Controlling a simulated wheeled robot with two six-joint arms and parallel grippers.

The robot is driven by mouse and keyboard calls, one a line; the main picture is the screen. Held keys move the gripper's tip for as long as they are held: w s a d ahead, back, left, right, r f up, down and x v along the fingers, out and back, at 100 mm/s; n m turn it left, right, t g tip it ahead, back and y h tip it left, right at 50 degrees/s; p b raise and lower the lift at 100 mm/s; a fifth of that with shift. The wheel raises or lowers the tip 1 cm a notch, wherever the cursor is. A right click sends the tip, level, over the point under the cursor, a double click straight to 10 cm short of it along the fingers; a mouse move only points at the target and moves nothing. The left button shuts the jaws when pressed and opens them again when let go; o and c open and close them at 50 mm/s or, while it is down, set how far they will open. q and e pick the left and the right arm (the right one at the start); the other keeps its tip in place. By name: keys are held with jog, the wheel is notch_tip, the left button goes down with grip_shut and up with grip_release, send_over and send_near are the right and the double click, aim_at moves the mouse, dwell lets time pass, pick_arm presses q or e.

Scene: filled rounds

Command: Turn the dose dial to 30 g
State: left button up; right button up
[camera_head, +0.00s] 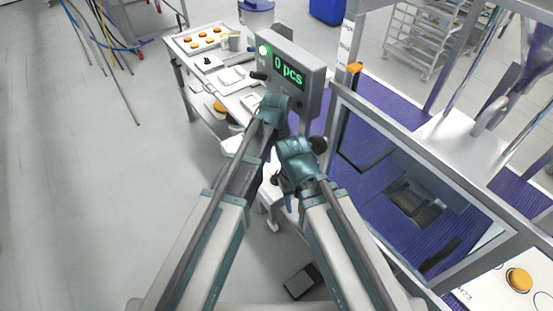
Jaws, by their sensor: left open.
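A grey control box (311,75) stands near the top middle, with a display (289,69) reading "0 pcs" in green. A lit green-white button (264,50) is at its upper left. I cannot make out a dose dial or a 30 g mark; my arms hide the area below the box. A dark rounded piece (318,145) shows beside my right wrist, and I cannot tell whether it is a knob. My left gripper (275,101) is open, just below the display in the picture; contact is unclear. My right gripper (293,153) is lower, its fingers mostly hidden.
A white table (185,45) behind the box holds a tray of orange-brown rounds (209,37), a cup (234,40) and small plates. A metal-framed machine (430,168) with a purple bed fills the right.

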pick_arm(q)
notch_tip(320, 180, up, 6)
jog(key=p, duration=0.5)
jog(key=shift+r, duration=0.15)
pick_arm(e)
notch_tip(320, 180, up, 6)
jog(key=shift+r, duration=0.15)
pick_arm(q)
jog(key=s+a+f+b, duration=0.3)
jog(key=s+f+b, duration=0.1)
jog(key=s, duration=0.4)
jog(key=s+a+f+n+y+b, duration=0.1)
jog(key=s+a+f+b, duration=0.2)
jog(key=s, duration=0.5)
jog(key=shift+f+b, duration=0.55)
pick_arm(e)
notch_tip(320, 180, down, 8)
pick_arm(q)
jog(key=shift+s+a, duration=0.1)
jog(key=shift+s, duration=0.05)
